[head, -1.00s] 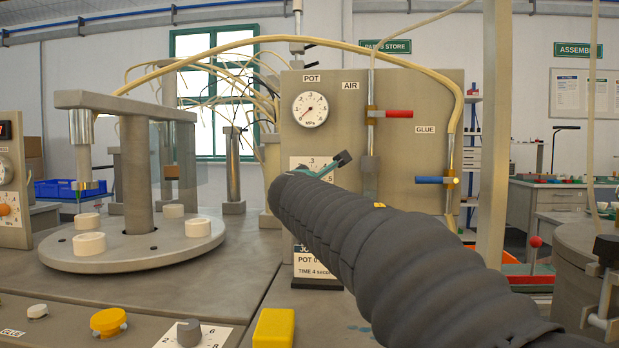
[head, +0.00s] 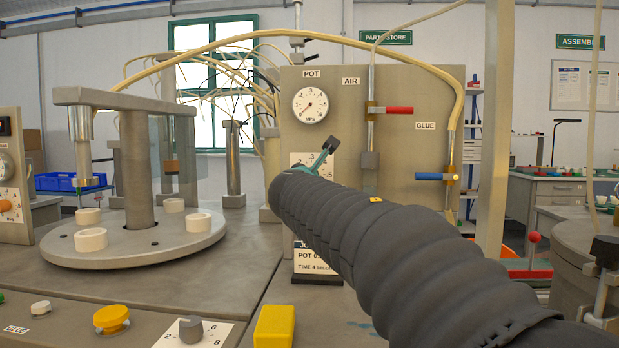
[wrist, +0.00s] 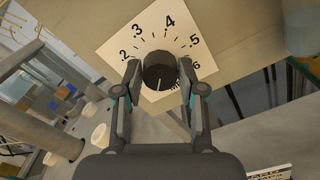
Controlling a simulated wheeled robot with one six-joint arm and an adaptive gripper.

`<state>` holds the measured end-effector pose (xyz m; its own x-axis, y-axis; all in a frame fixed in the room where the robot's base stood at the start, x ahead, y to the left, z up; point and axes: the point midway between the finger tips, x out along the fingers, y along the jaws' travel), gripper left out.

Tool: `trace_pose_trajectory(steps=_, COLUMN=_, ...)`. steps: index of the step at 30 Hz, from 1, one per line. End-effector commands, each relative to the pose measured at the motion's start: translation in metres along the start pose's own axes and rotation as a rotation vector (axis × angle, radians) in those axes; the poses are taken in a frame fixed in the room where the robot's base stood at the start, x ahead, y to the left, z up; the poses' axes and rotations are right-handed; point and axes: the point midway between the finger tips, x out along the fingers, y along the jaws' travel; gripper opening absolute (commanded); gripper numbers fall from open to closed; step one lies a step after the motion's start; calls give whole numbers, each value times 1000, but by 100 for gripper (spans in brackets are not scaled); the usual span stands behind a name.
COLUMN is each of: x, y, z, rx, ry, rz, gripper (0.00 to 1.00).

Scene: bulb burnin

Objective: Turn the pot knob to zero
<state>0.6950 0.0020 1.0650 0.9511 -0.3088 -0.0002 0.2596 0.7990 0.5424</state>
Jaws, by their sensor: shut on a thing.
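The pot knob (wrist: 159,70) is a dark round knob on a white dial plate (wrist: 117,52) marked from .2 to .6 in the wrist view. Its white line points down in that view, away from the .4. My gripper (wrist: 160,75) is shut on the knob, one finger on each side of it. In the head view my arm hides the knob and most of the plate (head: 298,159), and only one finger of my gripper (head: 328,150) shows. The POT gauge (head: 310,105) above has its needle toward the lower left.
The AIR valve with a red handle (head: 399,110) and the GLUE valve with a blue handle (head: 429,177) are on the same panel (head: 400,145), to the right. A round table (head: 135,250) with white rings stands to the left. A yellow block (head: 274,327) is in front.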

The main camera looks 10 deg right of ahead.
Motion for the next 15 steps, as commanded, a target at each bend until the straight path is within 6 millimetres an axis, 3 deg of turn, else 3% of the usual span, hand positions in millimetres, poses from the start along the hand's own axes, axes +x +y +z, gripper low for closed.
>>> trace_pose_trajectory(steps=3, x=0, y=0, z=0, rx=-1, ry=0, rz=1, gripper=5)
trace_pose_trajectory(steps=4, x=0, y=0, z=0, rx=-1, ry=0, rz=1, gripper=47)
trace_pose_trajectory(steps=6, x=0, y=0, z=0, rx=-1, ry=0, rz=1, gripper=64)
trace_pose_trajectory(steps=15, x=0, y=0, z=0, rx=0, ry=0, rz=0, gripper=64)
